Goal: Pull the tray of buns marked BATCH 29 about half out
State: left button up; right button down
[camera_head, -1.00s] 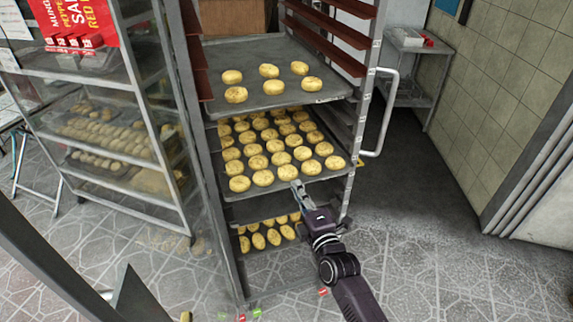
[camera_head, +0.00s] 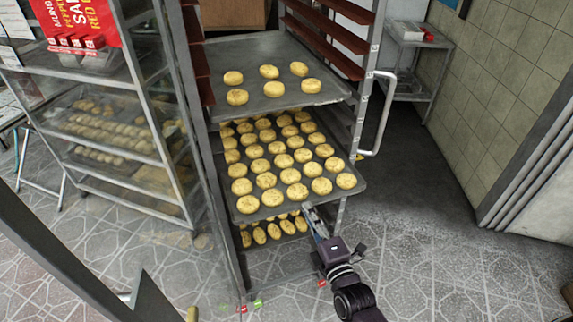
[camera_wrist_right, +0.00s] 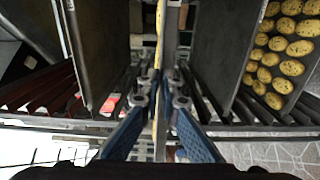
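The middle tray of round golden buns (camera_head: 285,210) sticks out of the front of the tall rack, level, with its buns in rows. No BATCH 29 marking is readable on it. My right gripper (camera_head: 307,208) is at its front rim, right of centre. In the right wrist view the blue fingers (camera_wrist_right: 164,102) are closed around the thin tray edge (camera_wrist_right: 171,40). My left gripper is not in view.
An upper tray (camera_head: 240,60) with several buns and a lower one with buns (camera_head: 260,236) stay in the rack. Rack posts flank the trays; a white handle (camera_head: 388,115) is at right. A shelf cart (camera_head: 120,130) stands left. Floor in front is mostly clear.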

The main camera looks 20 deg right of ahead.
jog(key=s+p, duration=0.3)
jog(key=s, duration=0.7)
jog(key=shift+d+f, duration=0.3)
jog(key=c, duration=2.6)
grip_release()
jog(key=shift+s+r, duration=0.1)
jog(key=shift+s, duration=0.2)
jog(key=o, duration=0.5)
jog(key=shift+r, duration=0.1)
jog(key=shift+w, duration=0.1)
jog(key=shift+r, duration=0.1)
jog(key=s, duration=0.2)
jog(key=s+p, duration=0.1)
jog(key=s, duration=0.2)
jog(key=s+p, duration=0.1)
jog(key=s, duration=0.2)
jog(key=shift+d, duration=0.3)
